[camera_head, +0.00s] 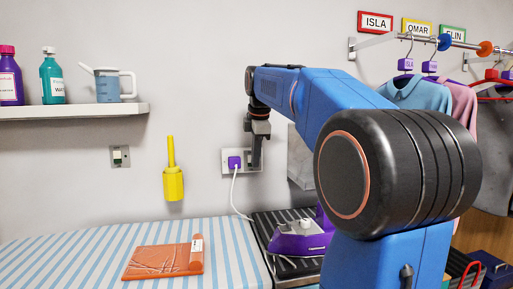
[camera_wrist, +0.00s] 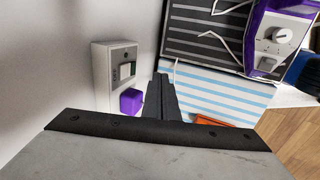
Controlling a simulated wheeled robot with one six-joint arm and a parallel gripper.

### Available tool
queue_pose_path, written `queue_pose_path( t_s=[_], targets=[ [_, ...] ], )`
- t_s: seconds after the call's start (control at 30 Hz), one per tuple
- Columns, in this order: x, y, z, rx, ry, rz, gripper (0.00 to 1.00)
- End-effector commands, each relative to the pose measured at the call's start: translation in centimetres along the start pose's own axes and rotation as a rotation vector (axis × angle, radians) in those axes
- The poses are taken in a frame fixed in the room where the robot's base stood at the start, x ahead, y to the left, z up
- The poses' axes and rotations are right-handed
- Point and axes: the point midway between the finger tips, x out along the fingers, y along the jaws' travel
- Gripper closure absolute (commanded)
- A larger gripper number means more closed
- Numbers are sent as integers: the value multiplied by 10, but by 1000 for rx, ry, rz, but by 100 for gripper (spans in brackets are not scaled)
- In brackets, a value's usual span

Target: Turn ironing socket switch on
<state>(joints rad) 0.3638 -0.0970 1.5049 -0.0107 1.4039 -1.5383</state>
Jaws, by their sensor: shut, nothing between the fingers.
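The white double wall socket (camera_head: 228,169) is on the wall above the ironing surface, with a purple plug (camera_head: 234,162) in its left half.
The purple iron (camera_head: 298,242) stands on a dark ribbed mat below, joined to the plug by a white cord. A yellow holder (camera_head: 173,184) and another wall switch (camera_head: 120,156) are left.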

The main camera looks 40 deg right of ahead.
Motion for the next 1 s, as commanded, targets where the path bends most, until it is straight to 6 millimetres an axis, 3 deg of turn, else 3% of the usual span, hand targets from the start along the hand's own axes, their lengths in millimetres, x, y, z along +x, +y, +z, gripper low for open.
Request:
queue_pose_path(
  t_s=[0.1,0.43,1.0],
  targets=[
    [15,4,0,0,0,-2,100],
    [27,32,0,0,0,0,100],
    [33,41,0,0,0,-1,100]
  ],
)
